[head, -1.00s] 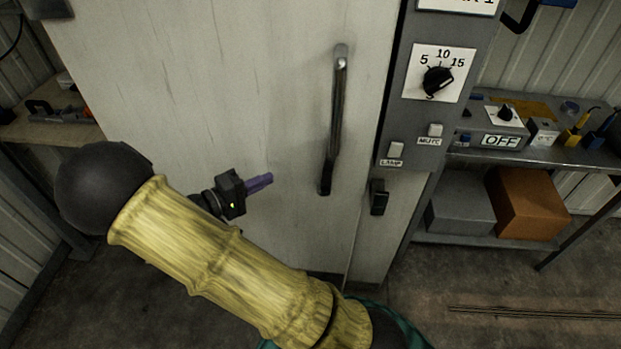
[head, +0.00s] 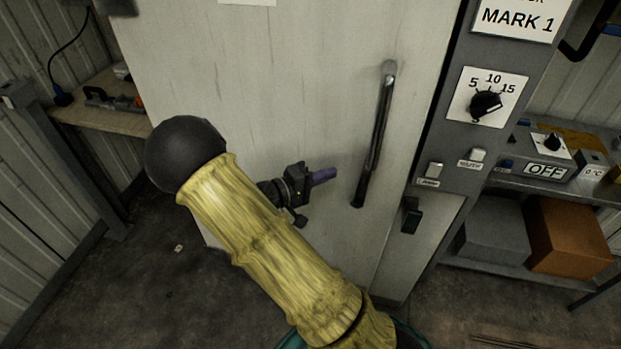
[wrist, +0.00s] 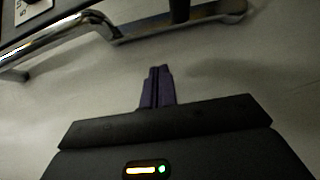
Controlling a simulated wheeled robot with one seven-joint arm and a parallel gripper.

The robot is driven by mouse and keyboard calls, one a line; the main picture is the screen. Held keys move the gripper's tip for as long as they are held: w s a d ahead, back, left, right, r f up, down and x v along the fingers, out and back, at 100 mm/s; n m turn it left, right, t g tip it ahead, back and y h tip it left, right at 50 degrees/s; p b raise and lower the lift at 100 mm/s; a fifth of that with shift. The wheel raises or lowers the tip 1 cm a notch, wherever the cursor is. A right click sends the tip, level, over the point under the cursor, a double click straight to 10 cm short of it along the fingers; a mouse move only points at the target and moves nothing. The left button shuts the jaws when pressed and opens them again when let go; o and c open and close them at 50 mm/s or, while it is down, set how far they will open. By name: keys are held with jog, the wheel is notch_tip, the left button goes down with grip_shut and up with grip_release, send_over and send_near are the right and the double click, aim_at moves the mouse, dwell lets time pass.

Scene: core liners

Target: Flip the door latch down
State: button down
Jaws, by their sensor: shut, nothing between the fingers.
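The door (head: 300,100) is a large pale panel with a long dark metal handle (head: 375,140). A small dark latch (head: 411,215) sits on the frame just right of the handle's lower end. My gripper (head: 325,176) has purple fingers, shut and empty, left of the handle's lower end and apart from the latch. In the wrist view, the closed fingers (wrist: 157,85) point toward the pale door surface. Shiny metal, likely the handle (wrist: 70,38), crosses the top there. I cannot clearly make out the latch in that view.
A grey control panel with a dial (head: 486,104), two small switches and a MARK 1 label stands right of the door. Further right is a shelf with a grey box (head: 492,230) and an orange box (head: 568,237). A wooden bench (head: 110,118) is at left.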

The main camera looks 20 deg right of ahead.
aim_at(362, 191)
jog(key=d, duration=0.2)
jog(key=s+d, duration=0.1)
jog(key=d, duration=0.1)
jog(key=shift+s+f+p, duration=0.1)
jog(key=shift+f+p, duration=0.05)
jog(key=shift+p, duration=0.2)
jog(key=shift+s+d+f, duration=0.15)
jog(key=shift+s+d, duration=0.2)
jog(key=shift+d, duration=0.15)
